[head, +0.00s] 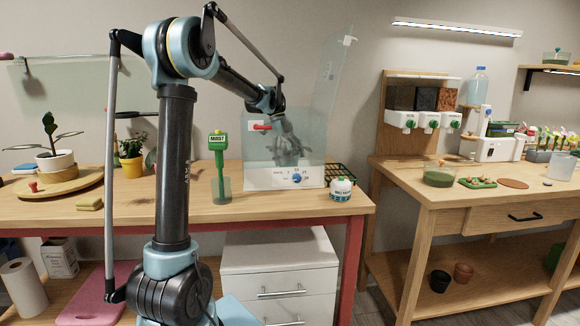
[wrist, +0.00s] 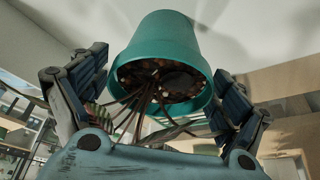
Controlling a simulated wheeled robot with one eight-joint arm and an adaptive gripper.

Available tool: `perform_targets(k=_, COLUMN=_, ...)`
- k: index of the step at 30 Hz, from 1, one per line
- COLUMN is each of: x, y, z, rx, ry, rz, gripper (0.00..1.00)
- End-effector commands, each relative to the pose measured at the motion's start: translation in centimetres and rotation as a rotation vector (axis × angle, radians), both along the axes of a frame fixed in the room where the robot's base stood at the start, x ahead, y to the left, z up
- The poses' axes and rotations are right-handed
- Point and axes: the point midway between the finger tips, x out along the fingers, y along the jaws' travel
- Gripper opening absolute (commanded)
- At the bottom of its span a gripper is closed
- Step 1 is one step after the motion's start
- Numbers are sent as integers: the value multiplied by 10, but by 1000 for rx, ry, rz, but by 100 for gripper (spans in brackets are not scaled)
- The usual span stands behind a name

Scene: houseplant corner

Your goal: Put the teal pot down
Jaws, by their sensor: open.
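The teal pot (wrist: 168,42) is in the wrist view, between the fingers of my gripper (wrist: 160,75). Its open rim faces the camera, showing dark soil and several thin brown stems that reach toward the palm. The fingers are spread on both sides of the pot; the right one is close to the rim, and I cannot tell whether it touches. In the head view my gripper (head: 289,150) points down inside a clear-walled box with a white, dialled base (head: 265,180). The pot cannot be made out there, and what lies under it is hidden.
The box's clear lid (head: 336,70) stands raised. A green moisture probe (head: 219,165) stands left of the box, and a white round bottle (head: 341,190) sits right of it. A dark wire rack (head: 340,172) is behind. The bench front (head: 275,213) has some bare wood.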

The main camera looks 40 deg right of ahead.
Motion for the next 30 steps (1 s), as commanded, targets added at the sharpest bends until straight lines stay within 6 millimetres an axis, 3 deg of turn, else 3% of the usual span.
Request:
perform_targets(k=9, x=23, y=3, z=57, rx=0, ry=0, rz=1, gripper=90)
perform_targets(k=15, x=32, y=4, z=79, rx=0, ry=0, rz=0, gripper=90)
perform_targets(k=30, x=34, y=5, z=86, rx=0, ry=0, rz=-1, gripper=90)
